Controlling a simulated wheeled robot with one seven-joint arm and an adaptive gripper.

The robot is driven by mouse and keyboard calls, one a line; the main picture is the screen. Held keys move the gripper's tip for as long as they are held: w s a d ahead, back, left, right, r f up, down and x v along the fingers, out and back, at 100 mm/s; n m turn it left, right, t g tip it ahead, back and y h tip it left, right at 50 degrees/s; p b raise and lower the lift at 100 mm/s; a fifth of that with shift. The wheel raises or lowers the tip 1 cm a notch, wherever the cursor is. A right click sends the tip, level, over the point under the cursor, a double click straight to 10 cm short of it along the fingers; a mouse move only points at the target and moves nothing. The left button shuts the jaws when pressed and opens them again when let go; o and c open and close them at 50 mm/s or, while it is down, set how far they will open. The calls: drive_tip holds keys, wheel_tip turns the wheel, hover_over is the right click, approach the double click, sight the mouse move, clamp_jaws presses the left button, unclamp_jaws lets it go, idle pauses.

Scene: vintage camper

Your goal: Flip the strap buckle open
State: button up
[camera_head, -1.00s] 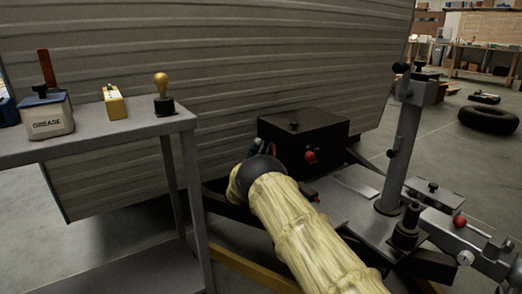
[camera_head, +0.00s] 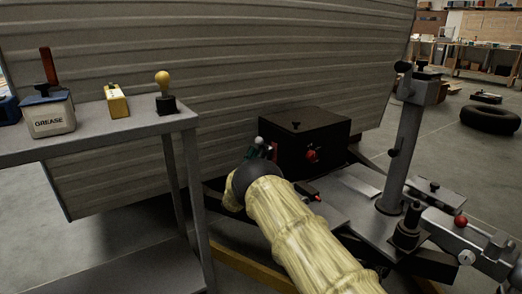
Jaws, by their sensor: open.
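The black box (camera_head: 325,141) stands on the trailer frame against the camper wall. It has a small knob on its lid and a red knob (camera_head: 311,155) on its front. I cannot make out a strap buckle; my arm hides part of the box's left side. My arm, in a pale yellow cover, reaches up from the bottom to a dark round wrist. My gripper (camera_head: 262,149) is at the box's left end, mostly hidden behind the wrist, and is open. Small silver, green and red parts show there; I cannot tell whether anything touches the box.
A grey metal cart (camera_head: 100,140) stands at left with a grease tub (camera_head: 48,115), a yellow block (camera_head: 116,101) and a yellow-knobbed tool (camera_head: 164,93). A jack post (camera_head: 402,150) and coupling parts stand at right. A tire (camera_head: 490,119) lies on open floor behind.

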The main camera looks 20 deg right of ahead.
drive_tip(key=shift+v, duration=1.65)
